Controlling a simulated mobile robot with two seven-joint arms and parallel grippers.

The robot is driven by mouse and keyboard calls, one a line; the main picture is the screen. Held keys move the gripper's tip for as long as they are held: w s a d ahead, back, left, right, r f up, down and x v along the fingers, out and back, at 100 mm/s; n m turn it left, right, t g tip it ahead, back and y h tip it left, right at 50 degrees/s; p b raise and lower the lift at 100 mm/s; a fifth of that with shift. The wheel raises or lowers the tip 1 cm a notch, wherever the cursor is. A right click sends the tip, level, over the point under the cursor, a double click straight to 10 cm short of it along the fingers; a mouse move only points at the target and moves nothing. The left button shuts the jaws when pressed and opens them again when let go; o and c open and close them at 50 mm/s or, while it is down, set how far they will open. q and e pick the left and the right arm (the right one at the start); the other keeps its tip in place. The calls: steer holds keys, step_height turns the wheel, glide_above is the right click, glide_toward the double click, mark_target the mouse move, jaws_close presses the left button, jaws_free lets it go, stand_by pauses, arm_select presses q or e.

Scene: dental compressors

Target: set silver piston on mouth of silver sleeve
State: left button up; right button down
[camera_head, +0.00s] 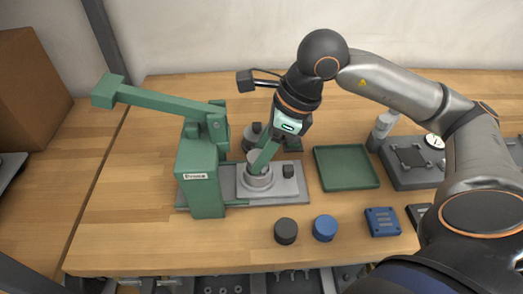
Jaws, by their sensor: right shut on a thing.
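The silver sleeve (257,183) stands upright on the grey base plate of the green press. The silver piston (255,156) is at the sleeve's mouth, directly above it and apparently upright. Whether it touches the rim or is slightly inside cannot be told. My right gripper (259,158) reaches down from above with its green fingers shut on the piston, and the fingers partly cover it. My left gripper is not in view.
The green press (203,165) with its long lever stands just left of the sleeve. An empty green tray (346,168) lies to the right. A black puck (286,231), a blue puck (325,228) and a blue block (382,221) sit in front. The table's left front is clear.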

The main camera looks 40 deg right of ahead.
steer(key=shift+f+b, duration=0.5)
steer(key=shift+b, duration=0.45)
stand_by(1.6)
jaws_free()
stand_by(0.6)
steer(key=shift+r+p, duration=2.75)
steer(key=shift+r, duration=0.8)
steer(key=shift+f, duration=0.1)
